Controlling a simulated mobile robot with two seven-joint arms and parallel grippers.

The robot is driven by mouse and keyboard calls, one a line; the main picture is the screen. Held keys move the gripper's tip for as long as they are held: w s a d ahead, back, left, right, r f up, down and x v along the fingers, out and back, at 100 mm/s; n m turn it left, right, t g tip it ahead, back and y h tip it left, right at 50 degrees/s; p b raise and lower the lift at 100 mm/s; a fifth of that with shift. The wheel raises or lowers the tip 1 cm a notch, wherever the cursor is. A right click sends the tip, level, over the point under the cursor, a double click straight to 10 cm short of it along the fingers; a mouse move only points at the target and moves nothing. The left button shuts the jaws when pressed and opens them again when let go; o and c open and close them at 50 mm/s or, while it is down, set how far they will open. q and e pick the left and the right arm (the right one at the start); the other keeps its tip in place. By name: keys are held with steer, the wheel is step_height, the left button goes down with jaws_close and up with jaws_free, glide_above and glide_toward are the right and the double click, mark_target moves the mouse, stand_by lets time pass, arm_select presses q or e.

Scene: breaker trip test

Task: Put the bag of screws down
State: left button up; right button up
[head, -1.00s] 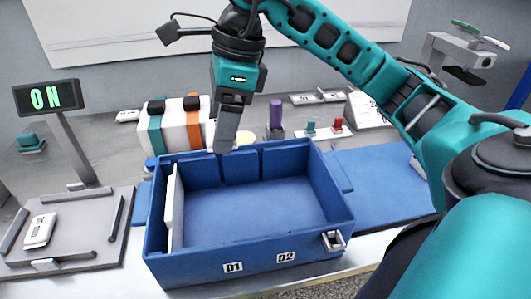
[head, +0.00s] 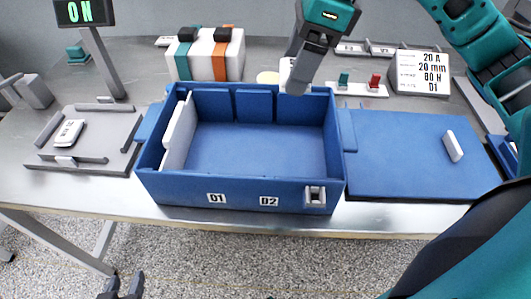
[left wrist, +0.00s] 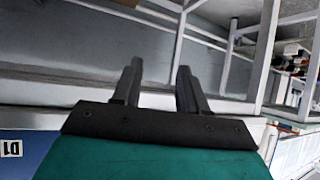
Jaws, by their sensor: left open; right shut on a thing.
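My right gripper (head: 294,88) hangs over the back wall of the blue bin (head: 250,192), fingers pointing down. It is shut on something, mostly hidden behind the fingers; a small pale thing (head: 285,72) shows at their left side. I cannot tell for sure that this is the bag of screws, and no other bag is clearly in view. My left gripper (head: 122,289) is open and empty, low in front of the table at the bottom left. Its two parted fingers (left wrist: 158,90) also show in the left wrist view.
A white panel (head: 178,135) stands along the bin's left inside wall; the bin floor is otherwise clear. A blue panel with a white handle (head: 453,146) lies at right. A grey fixture (head: 95,130), a striped white block (head: 205,62) and red and green switches (head: 375,80) stand around.

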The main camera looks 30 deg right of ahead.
steer(key=b, duration=0.3)
glide_above(283, 159)
steer(key=f, duration=0.9)
steer(key=d+f, duration=0.1)
steer(key=f, duration=0.4)
steer(key=shift+s+f, duration=0.1)
steer(key=shift+s, duration=0.25)
steer(key=shift+f, duration=0.9)
arm_select(q)
steer(key=shift+w+d+f, duration=0.45)
steer(key=shift+d+f, duration=0.15)
steer(key=shift+f, duration=0.1)
arm_select(e)
steer(key=shift+f, duration=1.8)
steer(key=shift+f+b, duration=0.1)
steer(key=shift+b, duration=0.3)
steer(key=o, duration=0.6)
steer(key=shift+f, duration=0.1)
arm_select(q)
steer(key=shift+s+d+f, duration=0.1)
steer(key=shift+f, duration=0.15)
arm_select(e)
steer(key=o, duration=0.5)
